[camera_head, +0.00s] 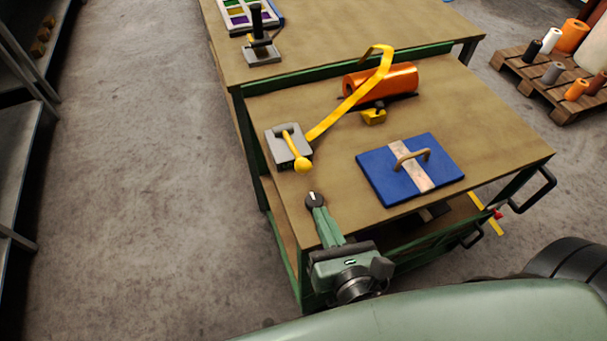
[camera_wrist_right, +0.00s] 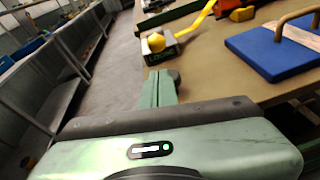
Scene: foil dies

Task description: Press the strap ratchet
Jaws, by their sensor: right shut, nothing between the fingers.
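The strap ratchet (camera_head: 284,147) is a grey block with a yellow lever that ends in a round yellow knob (camera_head: 303,164). It sits near the left edge of the cart top. A yellow strap (camera_head: 345,105) runs from it up over an orange roll (camera_head: 398,80). My right gripper (camera_head: 315,199) is shut and empty, just in front of the knob and apart from it. In the right wrist view the knob (camera_wrist_right: 156,42) and the grey block (camera_wrist_right: 166,54) show beyond the shut fingers (camera_wrist_right: 166,77). My left gripper is not in view.
A blue board (camera_head: 440,158) with a tan handle lies on the cart top (camera_head: 510,130), right of the gripper. A small yellow piece (camera_head: 374,116) is by the roll. A table behind holds a small press (camera_head: 262,50). A pallet (camera_head: 540,85) with rolls stands at the right.

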